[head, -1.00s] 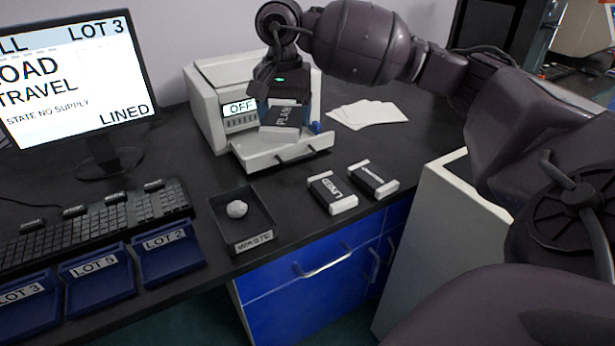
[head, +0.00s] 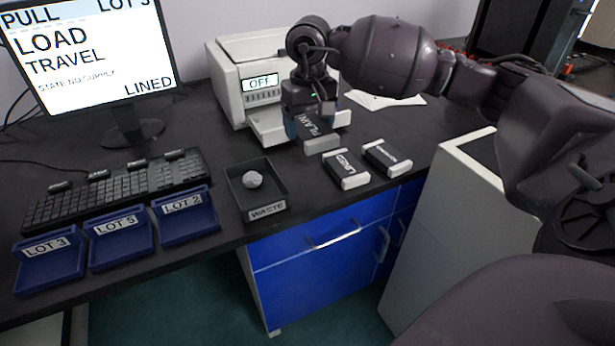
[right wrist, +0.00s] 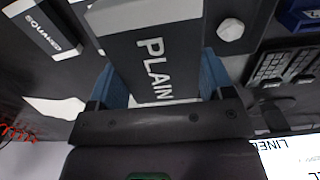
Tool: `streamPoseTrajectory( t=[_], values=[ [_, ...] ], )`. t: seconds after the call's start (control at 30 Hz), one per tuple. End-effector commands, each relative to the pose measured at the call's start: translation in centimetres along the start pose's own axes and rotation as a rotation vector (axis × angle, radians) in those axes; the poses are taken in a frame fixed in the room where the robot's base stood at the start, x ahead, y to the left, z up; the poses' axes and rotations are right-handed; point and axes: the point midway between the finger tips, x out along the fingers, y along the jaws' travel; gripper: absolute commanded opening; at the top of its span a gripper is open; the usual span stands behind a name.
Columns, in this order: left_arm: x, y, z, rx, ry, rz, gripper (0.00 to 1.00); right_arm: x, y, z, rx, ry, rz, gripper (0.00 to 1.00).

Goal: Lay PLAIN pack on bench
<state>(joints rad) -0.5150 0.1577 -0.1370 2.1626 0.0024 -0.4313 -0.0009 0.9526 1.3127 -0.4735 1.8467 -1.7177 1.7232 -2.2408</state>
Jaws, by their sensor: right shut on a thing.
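The PLAIN pack (head: 322,143), dark with pale ends, is held by my right gripper (head: 303,124). In the right wrist view the PLAIN pack (right wrist: 155,52) lies between the two blue fingers of the right gripper (right wrist: 158,84). The gripper is shut on it. In the head view the pack is in front of the instrument's tray, behind and left of two other packs. Whether its underside touches the bench (head: 225,150) cannot be told. My left gripper is not in view.
The LINED pack (head: 346,169) and another pack (head: 387,158), labelled SQUARED in the wrist view (right wrist: 42,30), lie nearby on the bench. The WASTE tray (head: 268,211) holds a crumpled ball (head: 252,179). The instrument (head: 228,85) stands behind, and white sheets (head: 405,100) lie at its right.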

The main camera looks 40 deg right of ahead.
Motion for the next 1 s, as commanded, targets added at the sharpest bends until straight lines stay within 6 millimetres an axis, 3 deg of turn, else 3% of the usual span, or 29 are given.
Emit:
streamPoseTrajectory(
  t=[0.1, 0.3, 0.67, 1.0],
  values=[
    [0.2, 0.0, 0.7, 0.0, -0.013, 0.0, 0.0, 3.0, 0.0, 0.1, 0.0, -0.006, 0.0, 0.47],
    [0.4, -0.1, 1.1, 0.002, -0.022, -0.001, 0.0, 6.7, 0.0, 0.0, 0.002, -0.004, -0.001, 0.47],
    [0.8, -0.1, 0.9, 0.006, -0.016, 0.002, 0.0, 9.1, 0.0, -0.1, 0.002, 0.0, -0.001, 0.47],
    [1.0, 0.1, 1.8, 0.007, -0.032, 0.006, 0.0, 13.8, 0.0, -0.1, 0.002, 0.0, -0.001, 0.47]
  ],
)
